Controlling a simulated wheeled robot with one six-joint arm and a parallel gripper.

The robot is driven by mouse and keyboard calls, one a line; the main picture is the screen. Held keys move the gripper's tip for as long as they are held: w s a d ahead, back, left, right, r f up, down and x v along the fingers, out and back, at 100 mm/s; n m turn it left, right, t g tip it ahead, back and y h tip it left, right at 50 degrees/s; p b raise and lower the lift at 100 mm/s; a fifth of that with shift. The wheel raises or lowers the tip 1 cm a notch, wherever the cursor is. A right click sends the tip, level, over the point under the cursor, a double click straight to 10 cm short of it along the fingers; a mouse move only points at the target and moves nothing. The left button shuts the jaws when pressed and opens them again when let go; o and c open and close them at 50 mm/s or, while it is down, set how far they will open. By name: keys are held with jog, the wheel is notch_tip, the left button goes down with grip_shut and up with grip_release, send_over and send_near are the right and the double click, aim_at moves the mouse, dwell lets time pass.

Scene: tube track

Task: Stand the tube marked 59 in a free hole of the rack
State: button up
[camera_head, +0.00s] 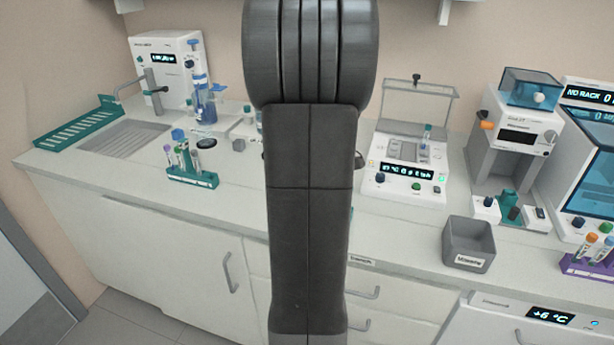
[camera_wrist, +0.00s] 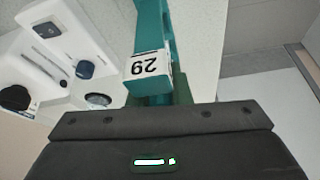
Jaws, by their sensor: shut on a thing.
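The label carries two digits, upside down, which I cannot read for certain as 59. The jaws hide most of the held thing, and a teal strip shows behind the label. In the head view my dark arm hides the gripper and what it holds. A teal rack (camera_head: 194,180) with several capped tubes stands left of my arm. A purple rack (camera_head: 584,268) with tubes is at the right edge. I cannot tell which holes are free.
A grey bin (camera_head: 469,245) stands near the bench's front edge. A white device (camera_head: 405,175) with a raised clear lid stands right of my arm, with another white machine (camera_head: 515,135) beyond it. A sink drainer (camera_head: 122,139) is at the left. Bare bench lies before the teal rack.

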jog(key=shift+r, duration=0.1)
jog(key=shift+r+p, duration=0.6)
jog(key=shift+r, duration=0.15)
jog(key=o, duration=0.9)
jog(key=v, duration=1.3)
jog(key=shift+s+d+r, duration=0.2)
jog(key=shift+d+r, duration=0.05)
jog(key=shift+r, duration=0.05)
